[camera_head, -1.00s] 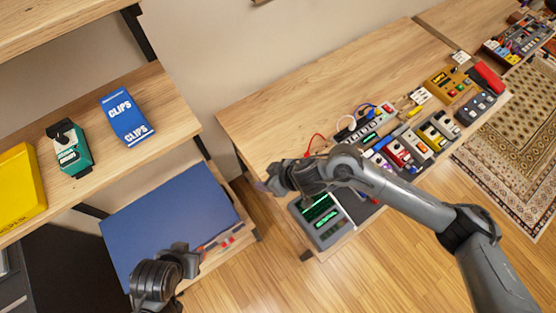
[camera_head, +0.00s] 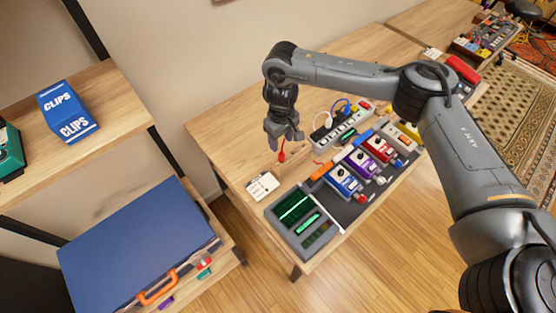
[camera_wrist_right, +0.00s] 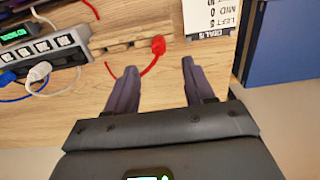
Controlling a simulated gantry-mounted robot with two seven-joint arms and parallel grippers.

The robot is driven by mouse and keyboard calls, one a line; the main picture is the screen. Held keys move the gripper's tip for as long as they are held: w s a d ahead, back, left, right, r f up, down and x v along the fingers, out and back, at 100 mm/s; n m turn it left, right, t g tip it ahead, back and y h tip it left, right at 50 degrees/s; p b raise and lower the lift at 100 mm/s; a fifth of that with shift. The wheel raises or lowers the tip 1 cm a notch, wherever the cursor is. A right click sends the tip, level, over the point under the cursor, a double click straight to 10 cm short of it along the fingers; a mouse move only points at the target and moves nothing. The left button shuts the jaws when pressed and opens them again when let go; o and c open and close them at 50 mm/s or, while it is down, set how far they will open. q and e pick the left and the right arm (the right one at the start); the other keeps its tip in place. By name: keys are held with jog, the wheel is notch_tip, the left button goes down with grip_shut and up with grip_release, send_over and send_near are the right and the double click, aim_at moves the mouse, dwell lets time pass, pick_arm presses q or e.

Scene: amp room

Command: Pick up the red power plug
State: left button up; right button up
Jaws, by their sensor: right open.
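The red power plug (camera_head: 282,155) lies on the wooden desk (camera_head: 231,127), just under my right gripper in the head view. In the right wrist view the red plug (camera_wrist_right: 158,46) shows with its thin red cable curling below it. My right gripper (camera_head: 285,141) points down over the desk, open and empty. In the right wrist view its two fingers (camera_wrist_right: 158,67) are spread, and the plug sits just beyond the tips, about midway between them. My left gripper is not in view.
A power strip (camera_head: 341,128) with white and blue plugs stands to the right. A paper card (camera_head: 263,186), a device with green screens (camera_head: 302,220) and several pedals are near the desk's front. A blue case (camera_head: 137,245) lies on a lower shelf at left.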

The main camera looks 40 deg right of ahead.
aim_at(282, 152)
jog(key=shift+f+b, duration=0.55)
jog(key=shift+f, duration=1.05)
jog(key=shift+f+b, duration=0.4)
jog(key=shift+f, duration=1.85)
jog(key=shift+s+d, duration=0.1)
grip_shut()
